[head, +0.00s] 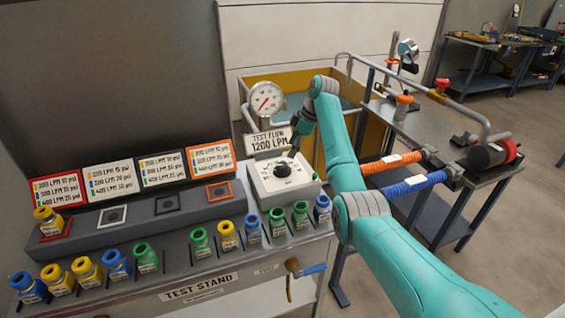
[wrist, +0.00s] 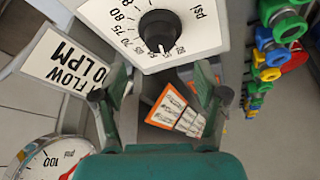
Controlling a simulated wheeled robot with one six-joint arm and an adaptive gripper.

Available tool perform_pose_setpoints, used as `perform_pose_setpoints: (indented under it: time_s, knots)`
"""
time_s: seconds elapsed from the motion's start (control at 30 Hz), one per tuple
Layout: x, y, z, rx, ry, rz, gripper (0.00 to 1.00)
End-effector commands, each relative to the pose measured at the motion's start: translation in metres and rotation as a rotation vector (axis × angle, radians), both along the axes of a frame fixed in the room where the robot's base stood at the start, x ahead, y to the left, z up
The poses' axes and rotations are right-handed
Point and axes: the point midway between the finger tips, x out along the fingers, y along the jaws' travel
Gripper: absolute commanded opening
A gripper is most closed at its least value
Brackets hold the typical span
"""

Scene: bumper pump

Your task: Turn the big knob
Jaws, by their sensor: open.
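The big knob (head: 282,169) is black and round and sits on a white dial plate on a white box (head: 305,186) at the right end of the test stand. In the wrist view the knob (wrist: 160,29) is at the top centre, with a psi scale around it. My gripper (head: 296,148) is just above and behind the knob in the head view. In the wrist view my gripper (wrist: 165,92) shows its two fingers spread, with nothing between them. The knob lies beyond the fingertips, apart from them.
A pressure gauge (head: 265,99) and a TEST FLOW 1200 LPM sign (head: 268,141) stand behind the box. Several coloured fittings (head: 200,243) line the front ledge. Label cards (head: 110,180) stand at left. A side table (head: 425,128) with orange and blue hoses is at right.

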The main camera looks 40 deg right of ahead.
Motion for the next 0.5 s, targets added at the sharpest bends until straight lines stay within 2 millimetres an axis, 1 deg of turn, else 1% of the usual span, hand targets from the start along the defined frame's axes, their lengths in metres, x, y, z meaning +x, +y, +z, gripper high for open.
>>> perform_pose_setpoints:
  time_s: [0.03,0.2,0.4,0.5]
  knots:
    - [0.002,0.004,-0.01,0.002,0.003,0.002,0.72]
    - [0.01,0.012,-0.038,0.003,0.003,0.001,0.72]
    - [0.017,0.02,-0.062,0.002,0.002,0.0,0.72]
    - [0.018,0.022,-0.069,0.001,0.001,-0.001,0.72]
